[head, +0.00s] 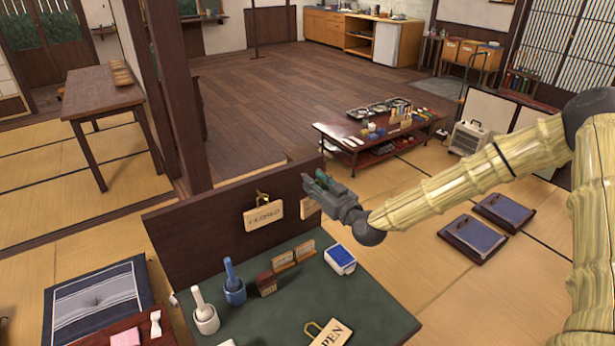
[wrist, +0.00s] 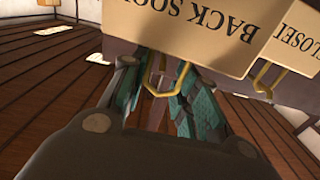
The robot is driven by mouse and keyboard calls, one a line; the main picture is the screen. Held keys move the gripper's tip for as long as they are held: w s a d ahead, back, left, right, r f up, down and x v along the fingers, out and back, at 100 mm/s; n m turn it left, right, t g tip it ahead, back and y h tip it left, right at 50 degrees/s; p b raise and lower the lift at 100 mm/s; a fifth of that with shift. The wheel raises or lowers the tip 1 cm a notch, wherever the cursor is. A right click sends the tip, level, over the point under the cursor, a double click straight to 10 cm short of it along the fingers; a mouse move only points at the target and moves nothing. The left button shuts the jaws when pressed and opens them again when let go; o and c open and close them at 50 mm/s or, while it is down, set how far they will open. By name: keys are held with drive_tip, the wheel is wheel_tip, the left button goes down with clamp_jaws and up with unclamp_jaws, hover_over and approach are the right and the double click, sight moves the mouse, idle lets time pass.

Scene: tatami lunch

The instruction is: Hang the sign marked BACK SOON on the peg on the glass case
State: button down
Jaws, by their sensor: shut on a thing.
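The BACK SOON sign (wrist: 200,38) is a pale wooden plaque with a yellow wire loop, upside down in the wrist view. My gripper (wrist: 165,88) is shut on this loop. In the head view my gripper (head: 318,188) is at the right part of a dark upright board (head: 205,235), and a strip of the sign (head: 309,208) shows beside it. I cannot tell whether the sign still rests on the board. The CLOSED sign (head: 264,215) hangs on the board just left; it also shows in the wrist view (wrist: 293,45). I cannot make out the glass case or its peg.
A green-topped counter (head: 300,310) before the board holds an OPEN sign (head: 330,334), a blue-and-white box (head: 340,260), a blue mortar (head: 235,288) and a white mortar (head: 206,318).

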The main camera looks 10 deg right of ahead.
drive_tip(key=p+x, duration=0.1)
drive_tip(key=x, duration=0.3)
drive_tip(key=shift+w+a+f, duration=0.1)
drive_tip(key=shift+w+a, duration=0.05)
drive_tip(key=shift+w, duration=0.1)
drive_tip(key=shift+f+p, duration=0.25)
drive_tip(key=shift+p, duration=0.1)
drive_tip(key=shift+s+f, duration=0.15)
drive_tip(key=shift+f, duration=0.25)
drive_tip(key=c, duration=1.1)
unclamp_jaws()
drive_tip(key=shift+o, duration=0.2)
